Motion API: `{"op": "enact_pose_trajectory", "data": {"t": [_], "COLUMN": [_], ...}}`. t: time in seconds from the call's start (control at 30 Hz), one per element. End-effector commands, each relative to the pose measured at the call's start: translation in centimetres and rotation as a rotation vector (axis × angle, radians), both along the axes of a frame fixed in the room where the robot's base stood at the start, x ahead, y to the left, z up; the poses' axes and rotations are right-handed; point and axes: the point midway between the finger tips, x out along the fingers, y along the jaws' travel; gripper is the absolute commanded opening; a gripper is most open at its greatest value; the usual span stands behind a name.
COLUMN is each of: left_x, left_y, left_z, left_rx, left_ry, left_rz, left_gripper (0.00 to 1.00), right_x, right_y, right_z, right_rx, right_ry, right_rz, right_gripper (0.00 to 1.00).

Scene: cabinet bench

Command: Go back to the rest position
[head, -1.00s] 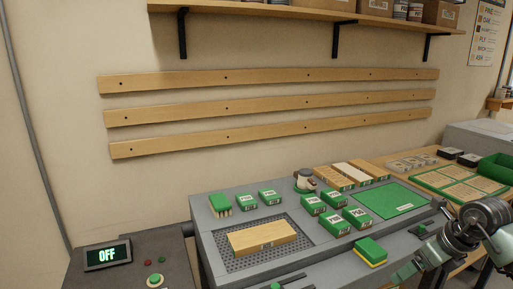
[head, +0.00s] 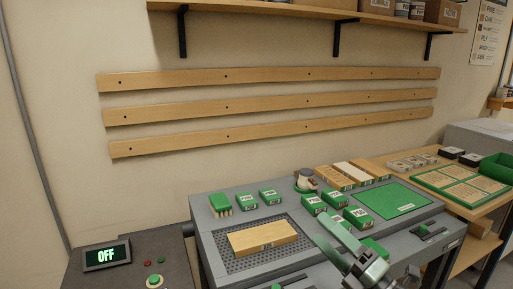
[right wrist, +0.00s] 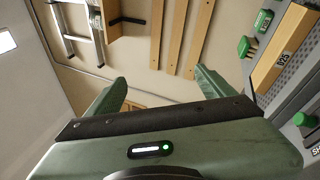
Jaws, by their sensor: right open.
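My right gripper (head: 338,232) shows at the lower right in the head view, in front of the right part of the grey bench (head: 212,240). My left gripper is in neither view.
A wooden block (head: 262,238) lies on the perforated plate (head: 232,264). Several green blocks (head: 247,202) and a green mat (head: 392,200) are on the bench. Wooden rails (head: 270,77) are on the wall.

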Motion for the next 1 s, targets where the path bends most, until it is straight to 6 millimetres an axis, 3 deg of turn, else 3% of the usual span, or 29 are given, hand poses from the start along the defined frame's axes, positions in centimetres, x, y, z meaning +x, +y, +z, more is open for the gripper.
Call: {"op": "enact_pose_trajectory", "data": {"t": [0.07, 0.17, 0.3, 0.37, 0.5, 0.6, 0.8, 1.0], "left_x": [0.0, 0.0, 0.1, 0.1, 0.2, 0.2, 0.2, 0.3], "left_y": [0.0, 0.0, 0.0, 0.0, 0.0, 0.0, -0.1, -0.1], "left_z": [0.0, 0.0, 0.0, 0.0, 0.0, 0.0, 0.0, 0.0], "left_rx": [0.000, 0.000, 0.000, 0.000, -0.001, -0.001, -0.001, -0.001], "left_ry": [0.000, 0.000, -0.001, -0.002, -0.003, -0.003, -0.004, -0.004], "left_rz": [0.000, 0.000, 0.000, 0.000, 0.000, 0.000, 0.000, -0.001], "left_gripper": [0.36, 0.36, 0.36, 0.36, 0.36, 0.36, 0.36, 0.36], "right_x": [-0.3, -0.8, -3.9, -6.2, -12.4, -16.4, -23.0, -28.8], "right_y": [-2.6, -6.8, -11.1, -11.9, -11.6, -10.6, -8.3, -5.9], "right_z": [-0.5, -3.5, -11.9, -15.8, -23.3, -26.6, -30.1, -31.7], "right_rx": [0.268, 0.572, 0.926, 1.037, 1.203, 1.260, 1.307, 1.312], "right_ry": [0.110, 0.289, 0.615, 0.762, 1.077, 1.249, 1.512, 1.734], "right_rz": [-0.122, -0.300, -0.569, -0.678, -0.887, -0.991, -1.134, -1.238], "right_gripper": [0.83, 0.83, 0.83, 0.83, 0.83, 0.83, 0.83, 0.83]}}
